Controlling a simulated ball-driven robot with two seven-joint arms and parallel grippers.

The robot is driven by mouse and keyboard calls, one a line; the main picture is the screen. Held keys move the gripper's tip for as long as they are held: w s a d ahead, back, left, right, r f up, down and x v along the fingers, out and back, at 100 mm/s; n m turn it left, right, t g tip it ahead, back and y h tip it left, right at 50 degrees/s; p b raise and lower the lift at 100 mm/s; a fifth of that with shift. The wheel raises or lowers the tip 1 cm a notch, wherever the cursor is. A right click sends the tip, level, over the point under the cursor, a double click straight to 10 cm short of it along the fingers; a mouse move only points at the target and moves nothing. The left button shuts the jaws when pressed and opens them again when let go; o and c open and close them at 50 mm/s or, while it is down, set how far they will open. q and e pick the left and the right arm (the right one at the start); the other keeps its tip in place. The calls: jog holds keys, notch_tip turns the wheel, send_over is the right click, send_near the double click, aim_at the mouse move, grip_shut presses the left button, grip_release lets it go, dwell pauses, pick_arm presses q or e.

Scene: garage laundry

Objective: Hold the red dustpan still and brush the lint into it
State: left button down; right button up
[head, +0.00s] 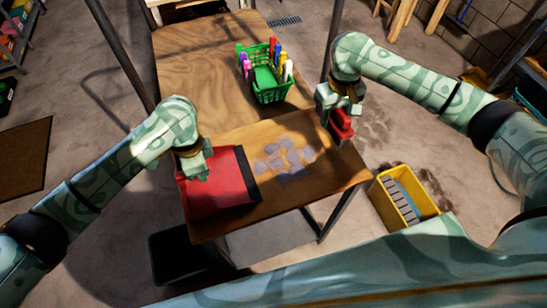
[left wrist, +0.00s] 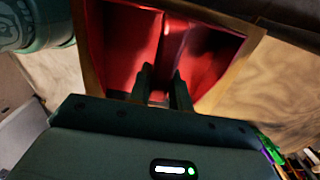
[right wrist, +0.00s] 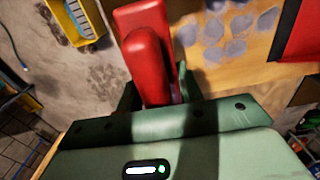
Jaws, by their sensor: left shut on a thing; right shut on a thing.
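The red dustpan (head: 222,188) lies at the left end of the wooden table, its dark lip facing right toward the lint. My left gripper (head: 195,168) is shut on the dustpan near its left back side; in the left wrist view the fingers (left wrist: 163,85) are in front of the red pan (left wrist: 125,45). Several grey lint pieces (head: 290,157) lie on the wood right of the dustpan lip. My right gripper (head: 338,105) is shut on a red brush (head: 341,126) at the table's right edge, beyond the lint. The brush also shows in the right wrist view (right wrist: 145,55); its bristles are hidden.
A green basket (head: 268,85) with colourful bottles stands on the table toward the back. A yellow bucket (head: 402,197) is on the floor at right, and a black bin (head: 175,258) is below the table at left. The wood between dustpan and brush holds only lint.

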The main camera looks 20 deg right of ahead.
dwell(0.3)
jog(key=shift+a+f, duration=0.15)
jog(key=shift+f, duration=1.65)
jog(key=shift+a+f, duration=0.1)
jog(key=shift+f, duration=1.7)
jog(key=shift+f, duration=0.85)
jog(key=a, duration=0.6)
jog(key=s+a, duration=0.1)
jog(key=a, duration=1.1)
jog(key=shift+s, duration=0.3)
jog(key=a, duration=0.4)
jog(key=shift+s, duration=0.15)
pick_arm(q)
jog(key=shift+s+d, duration=0.1)
jog(key=shift+d, duration=0.05)
pick_arm(e)
jog(key=shift+s+a+r, duration=0.1)
jog(key=shift+s+a, duration=0.1)
jog(key=shift+a, duration=0.65)
jog(key=shift+r, duration=0.1)
